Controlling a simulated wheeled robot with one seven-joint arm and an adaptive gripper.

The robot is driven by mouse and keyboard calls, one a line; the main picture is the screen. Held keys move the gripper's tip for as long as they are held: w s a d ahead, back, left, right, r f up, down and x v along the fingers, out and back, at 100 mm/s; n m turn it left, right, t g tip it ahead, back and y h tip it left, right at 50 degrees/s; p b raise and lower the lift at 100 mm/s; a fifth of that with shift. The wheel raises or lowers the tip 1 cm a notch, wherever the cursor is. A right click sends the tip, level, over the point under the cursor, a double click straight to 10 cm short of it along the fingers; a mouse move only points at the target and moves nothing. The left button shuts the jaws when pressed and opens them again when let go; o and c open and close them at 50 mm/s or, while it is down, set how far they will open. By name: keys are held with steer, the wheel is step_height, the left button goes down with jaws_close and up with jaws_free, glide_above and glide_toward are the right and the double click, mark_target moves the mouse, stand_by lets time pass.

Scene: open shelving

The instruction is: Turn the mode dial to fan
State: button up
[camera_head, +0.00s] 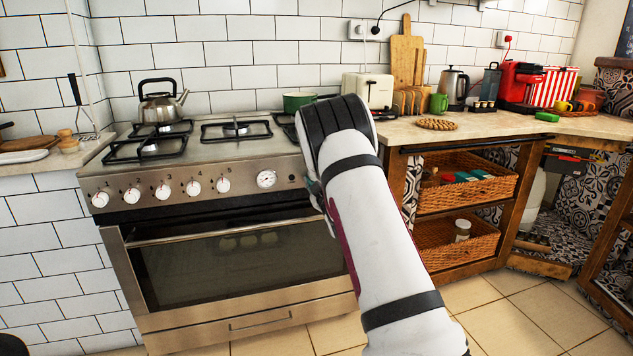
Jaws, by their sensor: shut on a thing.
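A steel stove and oven (245,205) stands against the tiled wall at the left. Its front panel carries a row of several white knobs, including the leftmost knob (100,199) and the rightmost visible knob (223,184), with small numbers beside them. Right of them is a larger round white dial face (267,179). I cannot tell which control is the mode dial, and no fan mark is legible. My white arm with black bands covers the panel's right end and anything there.
A kettle (161,102) and a green pot (299,101) stand on the hob. The oven door is closed, with its handle (220,231) below the panel. The right counter (470,126) holds a toaster (366,91) and other kitchenware. Floor (520,310) is clear at lower right.

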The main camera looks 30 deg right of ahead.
steer(key=shift+f, duration=0.1)
stand_by(0.3)
steer(key=o, duration=1.1)
steer(key=shift+o, duration=0.2)
steer(key=v, duration=1.2)
